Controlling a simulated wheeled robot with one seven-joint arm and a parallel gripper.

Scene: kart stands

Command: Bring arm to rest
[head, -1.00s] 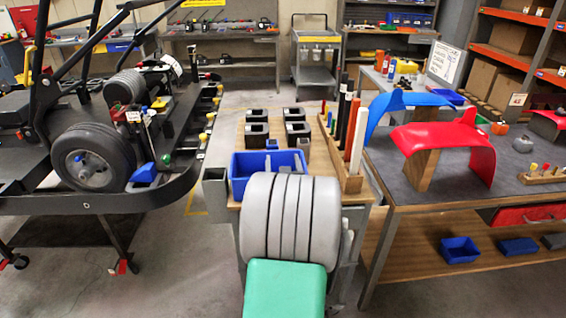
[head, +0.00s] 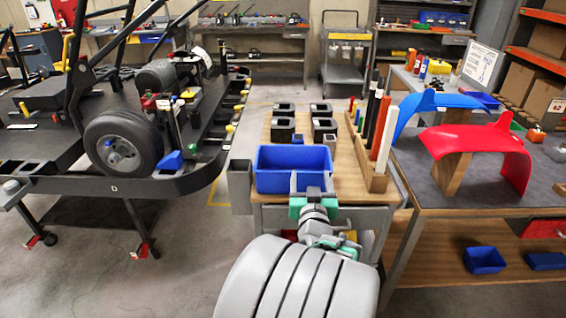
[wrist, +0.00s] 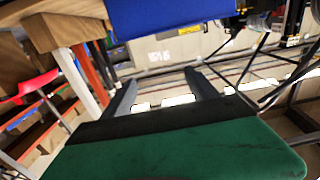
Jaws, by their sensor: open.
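My gripper (wrist: 162,92) shows in the wrist view as two dark fingers spread apart, with nothing between them. In the head view my grey arm rises from the bottom edge, and its wrist end is in front of the blue bin (head: 262,182). The fingertips are hard to make out there. The bin sits at the near end of the narrow wooden-topped cart. A blue surface also crosses the top of the wrist view, close to the gripper; contact cannot be told.
Black holders (head: 284,130) and a wooden rack (head: 378,180) of upright rods stand on the cart. The kart (head: 60,187) on its stand is left. A table with a red panel (head: 480,143) and a blue panel (head: 420,105) is right. Floor shows between cart and kart.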

